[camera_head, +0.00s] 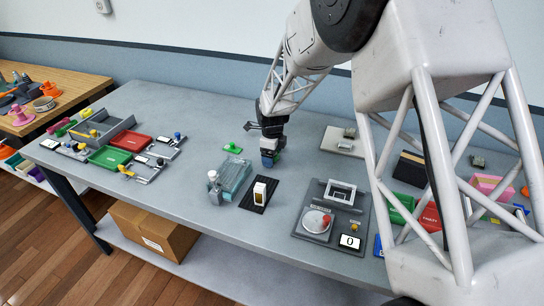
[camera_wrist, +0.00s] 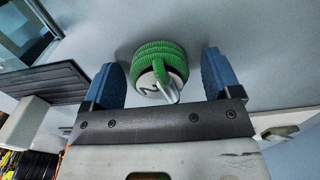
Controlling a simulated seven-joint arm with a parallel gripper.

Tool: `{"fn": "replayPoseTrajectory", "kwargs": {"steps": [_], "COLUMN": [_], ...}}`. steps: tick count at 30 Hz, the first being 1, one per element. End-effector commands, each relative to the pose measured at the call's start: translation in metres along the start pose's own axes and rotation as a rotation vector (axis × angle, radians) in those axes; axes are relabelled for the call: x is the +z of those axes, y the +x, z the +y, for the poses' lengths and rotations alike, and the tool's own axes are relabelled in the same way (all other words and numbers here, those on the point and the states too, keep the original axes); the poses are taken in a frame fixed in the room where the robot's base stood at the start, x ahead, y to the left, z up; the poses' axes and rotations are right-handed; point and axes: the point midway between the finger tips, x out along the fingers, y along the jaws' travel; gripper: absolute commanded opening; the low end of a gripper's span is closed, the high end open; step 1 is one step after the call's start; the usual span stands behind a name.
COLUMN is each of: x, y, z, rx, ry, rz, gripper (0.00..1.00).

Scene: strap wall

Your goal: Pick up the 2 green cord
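The green cord (camera_wrist: 161,52) shows in the wrist view as a coiled green bundle with a pale tag marked 2. It lies on the grey surface between my gripper's two blue fingertips (camera_wrist: 164,78). The fingers are apart, with a gap visible on each side of the cord.
The grey table (camera_head: 190,105) has a small green piece (camera_head: 232,148) left of my gripper. A clear box (camera_head: 231,176), a black stand with a white block (camera_head: 261,193) and a scale-like station (camera_head: 328,215) stand in front. Trays (camera_head: 108,157) fill the left end.

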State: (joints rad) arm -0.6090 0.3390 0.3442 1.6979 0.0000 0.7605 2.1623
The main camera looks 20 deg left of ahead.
Motion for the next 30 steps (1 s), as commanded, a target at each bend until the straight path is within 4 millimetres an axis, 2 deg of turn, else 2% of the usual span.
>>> {"fn": "replayPoseTrajectory", "kwargs": {"steps": [1,9,10,22,30], "x": [0.0,0.0,0.0,0.0,0.0], "y": [0.0,0.0,0.0,-0.005,-0.029], "z": [0.0,0.0,0.0,0.0,0.0], "rx": [0.0,0.0,0.0,-0.001,-0.001], "ry": [0.0,0.0,0.0,0.0,0.0], "rz": [0.0,0.0,0.0,0.0,-0.001], "gripper": [0.75,0.34,0.32,0.32,0.32]}}
